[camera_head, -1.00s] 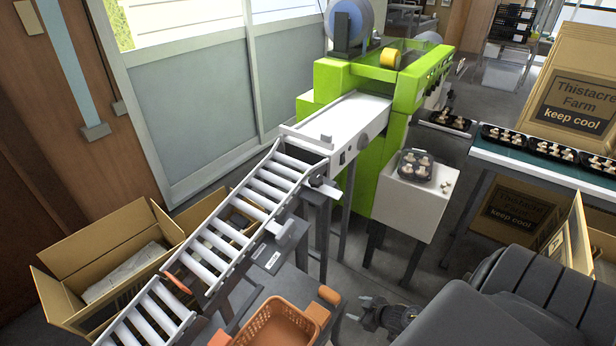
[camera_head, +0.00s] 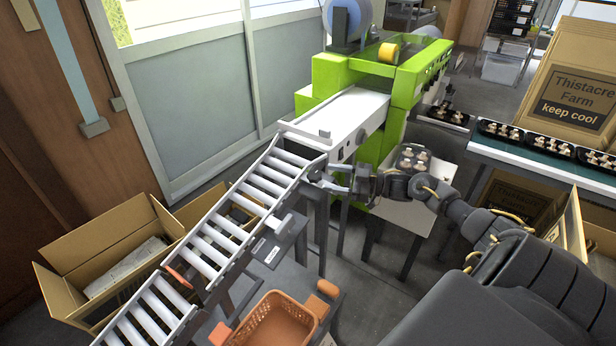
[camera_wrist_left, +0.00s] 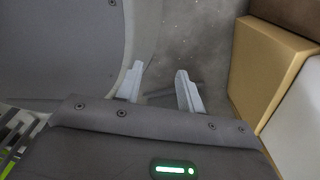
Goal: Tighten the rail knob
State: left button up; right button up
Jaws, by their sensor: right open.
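The rail knob (camera_head: 314,174) looks like a small grey knob at the upper right end of the roller rail (camera_head: 232,222), beside the white machine bed. My right gripper (camera_head: 330,184) is open, with its fingers pointing left toward the knob. The fingers are very close to it; I cannot tell whether they touch it. My left gripper (camera_wrist_left: 160,88) shows only in the left wrist view, with its two pale fingers apart and nothing between them, above the grey floor.
A green and white machine (camera_head: 325,72) stands behind the rail. A tray of mushrooms (camera_head: 425,155) sits on a white stand behind my right arm. An open cardboard box (camera_head: 75,250) is left of the rail. An orange basket (camera_head: 268,325) is at the front.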

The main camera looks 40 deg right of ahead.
aim_at(308, 175)
jog(key=b+x, duration=0.2)
jog(key=x, duration=0.5)
jog(key=shift+w+a+f, duration=0.1)
jog(key=shift+w+a, duration=0.2)
jog(key=shift+w, duration=0.05)
jog(key=shift+w+a, duration=0.15)
pick_arm(q)
jog(key=a+f, duration=0.1)
jog(key=w+a+f, duration=0.1)
jog(key=shift+w+a+f, duration=0.15)
jog(key=shift+w+f, duration=0.1)
jog(key=shift+f, duration=0.05)
